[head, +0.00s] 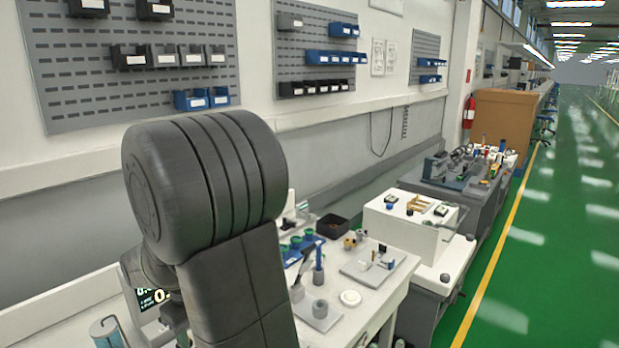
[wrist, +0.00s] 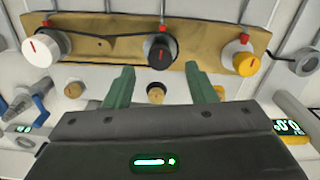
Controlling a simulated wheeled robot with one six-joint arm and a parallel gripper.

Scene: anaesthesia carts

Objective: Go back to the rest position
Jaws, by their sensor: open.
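My gripper (wrist: 162,88) shows in the wrist view with its two green fingers apart and nothing between them. Beyond the fingers is a tan panel (wrist: 110,42) with a white knob (wrist: 42,48), a black knob (wrist: 160,51) and a yellow knob (wrist: 244,62), each with a red mark. A small round tan-topped piece (wrist: 156,92) shows in the gap between the fingers, farther off; I cannot tell its distance. In the head view my own dark arm fills the left middle, and the gripper is hidden there.
A white worktable (head: 375,300) holds a grey plate, blue-and-green parts and a black bin (head: 332,226). A white box (head: 405,228) and a grey cart (head: 455,190) stand farther right. Wall panels carry small bins. The green floor (head: 560,230) at right is clear.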

